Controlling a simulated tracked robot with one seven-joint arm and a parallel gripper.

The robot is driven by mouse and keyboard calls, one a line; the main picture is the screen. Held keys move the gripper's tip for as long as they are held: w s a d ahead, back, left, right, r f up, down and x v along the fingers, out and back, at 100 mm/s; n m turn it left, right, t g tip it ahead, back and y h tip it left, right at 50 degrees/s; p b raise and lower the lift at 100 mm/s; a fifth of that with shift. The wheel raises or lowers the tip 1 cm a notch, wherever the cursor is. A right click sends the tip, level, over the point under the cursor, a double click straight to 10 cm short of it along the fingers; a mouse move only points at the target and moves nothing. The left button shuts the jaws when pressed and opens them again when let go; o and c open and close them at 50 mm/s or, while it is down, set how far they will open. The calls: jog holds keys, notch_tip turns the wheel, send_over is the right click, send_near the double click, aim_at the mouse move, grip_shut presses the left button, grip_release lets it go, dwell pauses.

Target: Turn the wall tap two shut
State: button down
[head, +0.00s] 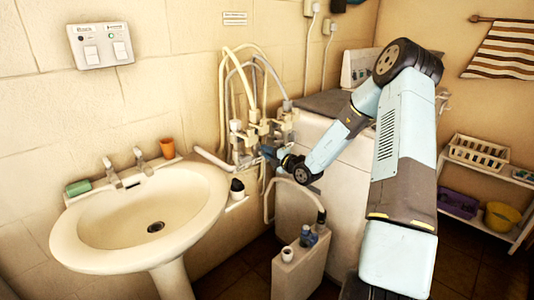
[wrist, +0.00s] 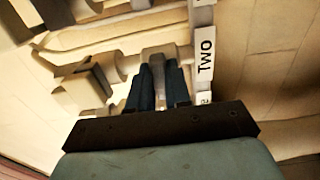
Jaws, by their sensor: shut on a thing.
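Wall tap two (wrist: 166,53) shows in the wrist view as a grey block, with a white label reading TWO (wrist: 206,54) just to its right. My gripper (wrist: 158,76) has its two dark fingers shut on this grey part. In the head view my gripper (head: 270,153) reaches in from the right at the cluster of wall taps (head: 247,139). The fingers and the tap's handle are small and partly hidden there, so I cannot tell the handle's angle.
Another blocky tap (wrist: 84,88) is close to the left of my fingers. Pale hoses (head: 222,90) rise above the taps. A washbasin (head: 75,236) stands at the left. A narrow box (head: 300,270) with small bottles is below my arm, and a white appliance (head: 345,170) is behind it.

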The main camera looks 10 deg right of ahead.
jog(key=shift+d+f, duration=0.2)
jog(key=shift+d, duration=0.05)
jog(key=c, duration=1.4)
grip_release()
jog(key=o, duration=0.3)
jog(key=shift+a, duration=0.15)
jog(key=shift+o, duration=0.2)
jog(key=shift+r, duration=0.1)
jog(key=v, duration=1.3)
jog(key=shift+s+d, duration=0.2)
jog(key=shift+s, duration=0.05)
